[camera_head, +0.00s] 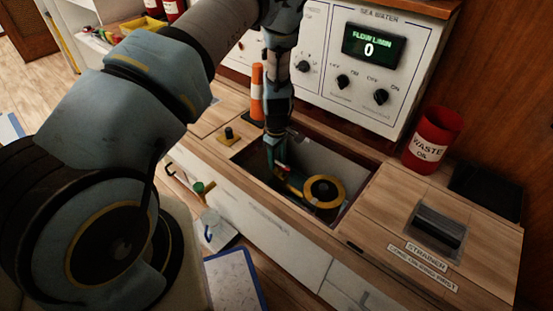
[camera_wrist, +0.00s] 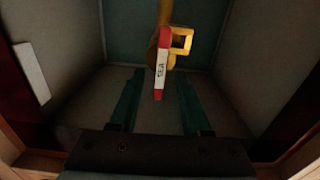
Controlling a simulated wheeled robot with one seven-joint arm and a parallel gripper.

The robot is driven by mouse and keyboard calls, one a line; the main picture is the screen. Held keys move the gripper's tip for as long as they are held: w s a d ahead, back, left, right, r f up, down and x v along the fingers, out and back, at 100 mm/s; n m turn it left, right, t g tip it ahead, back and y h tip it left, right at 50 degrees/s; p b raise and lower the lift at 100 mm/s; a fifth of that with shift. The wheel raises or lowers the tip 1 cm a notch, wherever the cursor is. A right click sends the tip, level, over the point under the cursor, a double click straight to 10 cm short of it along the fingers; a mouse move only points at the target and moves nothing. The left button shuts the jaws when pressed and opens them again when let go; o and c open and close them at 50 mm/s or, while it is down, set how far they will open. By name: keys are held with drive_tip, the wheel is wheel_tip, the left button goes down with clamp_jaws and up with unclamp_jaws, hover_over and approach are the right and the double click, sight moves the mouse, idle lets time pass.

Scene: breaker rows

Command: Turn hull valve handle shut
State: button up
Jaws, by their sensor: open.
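The hull valve handle (camera_wrist: 160,68) is a red lever with a white label that reads SEA. It is joined to a yellow valve body (camera_wrist: 155,52) inside the open recess (camera_head: 345,166) in the wooden counter. My gripper (camera_head: 278,165) reaches down into the left part of that recess. In the wrist view my gripper (camera_wrist: 160,90) is open, with one dark green finger on each side of the handle's near end. I cannot tell whether either finger touches it. In the head view my gripper mostly hides the handle. A round fitting with a yellow ring (camera_head: 338,193) lies to its right.
The sea water panel (camera_head: 320,75) stands behind the recess, and its flow display (camera_head: 373,46) reads 0. An orange and white post (camera_head: 257,95) stands close by my gripper. A red waste can (camera_head: 431,140) and the strainer lid (camera_head: 400,215) are to the right.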

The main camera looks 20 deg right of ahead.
sight(277, 162)
wheel_tip(277, 162, up, 11)
drive_tip(key=p, duration=0.1)
drive_tip(key=shift+p, duration=0.35)
drive_tip(key=shift+f, duration=0.1)
drive_tip(key=w+a+r+m, duration=0.1)
drive_tip(key=a+r+m, duration=0.2)
drive_tip(key=a+r, duration=1.1)
drive_tip(key=s+a+r+m+t, duration=0.1)
drive_tip(key=s+a+r, duration=0.2)
drive_tip(key=a, duration=0.2)
drive_tip(key=s+a+r+m, duration=0.2)
drive_tip(key=s+a+r, duration=0.15)
drive_tip(key=a, duration=0.25)
drive_tip(key=s+a+r+m+t, duration=0.1)
drive_tip(key=s+a+r, duration=0.1)
drive_tip(key=a+r, duration=0.25)
wheel_tip(277, 162, up, 21)
drive_tip(key=a+p, duration=0.1)
drive_tip(key=p, duration=2.1)
drive_tip(key=shift+s+r, duration=0.15)
drive_tip(key=shift+s, duration=0.05)
